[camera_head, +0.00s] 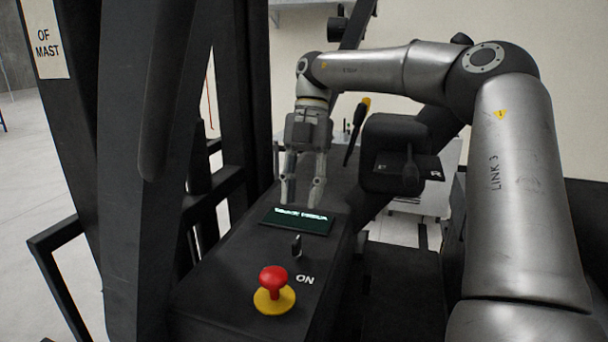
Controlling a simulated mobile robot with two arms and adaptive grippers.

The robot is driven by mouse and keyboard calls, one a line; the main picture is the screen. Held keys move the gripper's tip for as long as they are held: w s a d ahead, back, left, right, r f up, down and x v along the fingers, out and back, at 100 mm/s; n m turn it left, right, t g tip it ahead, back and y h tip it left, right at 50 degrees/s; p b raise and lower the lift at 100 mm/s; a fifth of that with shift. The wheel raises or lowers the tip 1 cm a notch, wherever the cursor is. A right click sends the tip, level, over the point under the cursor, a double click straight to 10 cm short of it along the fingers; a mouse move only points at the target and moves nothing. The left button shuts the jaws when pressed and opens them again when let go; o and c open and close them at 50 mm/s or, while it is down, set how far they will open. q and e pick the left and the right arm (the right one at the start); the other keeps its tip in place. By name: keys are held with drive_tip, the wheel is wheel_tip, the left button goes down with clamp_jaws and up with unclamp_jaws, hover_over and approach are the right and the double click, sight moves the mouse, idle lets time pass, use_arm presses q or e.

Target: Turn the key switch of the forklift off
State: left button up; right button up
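The key switch (296,246) is a small dark upright key on the black forklift console (215,283), between the display and the red button, with a white "ON" label (305,280) to its lower right. My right gripper (301,198) points down over the console, beyond the display (297,220) and up from the key in the picture. Its two fingers look apart with a gap between them, and nothing shows in it. It is not touching the key. My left gripper is not in view.
A red mushroom button on a yellow base (273,300) stands close to the key, nearer the camera. Dark mast posts (130,200) rise on the left.

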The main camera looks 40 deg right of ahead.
drive_tip(key=shift+v, duration=1.75)
drive_tip(key=shift+f, duration=0.1)
